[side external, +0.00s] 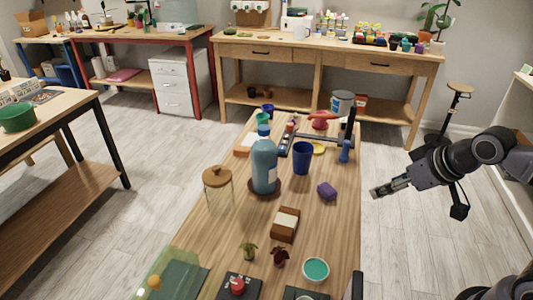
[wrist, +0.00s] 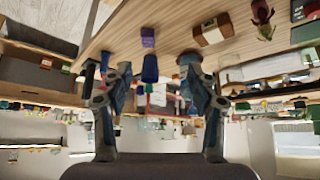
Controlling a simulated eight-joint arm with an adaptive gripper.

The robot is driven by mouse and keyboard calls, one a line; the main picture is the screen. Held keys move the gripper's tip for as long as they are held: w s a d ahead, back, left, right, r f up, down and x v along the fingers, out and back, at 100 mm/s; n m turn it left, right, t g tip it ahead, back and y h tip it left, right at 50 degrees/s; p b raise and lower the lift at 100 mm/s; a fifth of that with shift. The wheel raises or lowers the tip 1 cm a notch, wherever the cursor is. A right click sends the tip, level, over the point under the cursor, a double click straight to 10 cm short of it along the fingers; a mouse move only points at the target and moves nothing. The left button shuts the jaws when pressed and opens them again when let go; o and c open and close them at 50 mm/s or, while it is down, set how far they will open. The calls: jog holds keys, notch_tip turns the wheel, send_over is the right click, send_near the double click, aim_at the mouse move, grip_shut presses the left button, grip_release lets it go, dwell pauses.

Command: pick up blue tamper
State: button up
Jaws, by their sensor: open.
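A small blue object that looks like the blue tamper (side external: 344,152) stands near the right edge of the wooden table in the side view, beside a black upright part. I cannot pick it out surely in the wrist view. My gripper (side external: 374,192) is off the table's right side in the side view, pointing left, apart from everything. In the wrist view my gripper (wrist: 160,112) has its two fingers wide apart with nothing held between them.
A dark blue cup (side external: 303,158), a purple block (side external: 327,191) and a tall blue bottle (side external: 264,165) on a brown saucer stand nearby. A glass jar (side external: 218,190) is left. A brown block (side external: 285,224) and small plants are nearer the front. The table's right strip is mostly bare.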

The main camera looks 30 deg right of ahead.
jog(key=shift+c, duration=0.9)
